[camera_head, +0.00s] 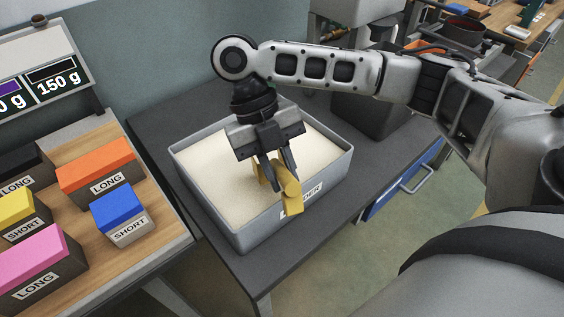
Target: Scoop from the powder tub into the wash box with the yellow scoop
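The powder tub (253,240) is a grey open box on the dark table, filled almost level with pale powder (215,175). Its front label is partly covered and ends in "DER". My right gripper (281,182) comes in from the right and points down over the tub's front right part. It is shut on the yellow scoop (292,193), which sits between and around its fingers, close to the powder and in front of the label. Whether the scoop touches the powder or holds any cannot be told. No box marked "wash" can be read. My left gripper is out of view.
A wooden-topped table (155,240) at left holds several coloured boxes marked LONG or SHORT, including an orange (97,170) and a blue one (121,212). A display board (45,75) reading "150 g" stands behind. A dark bin (370,115) is behind the tub.

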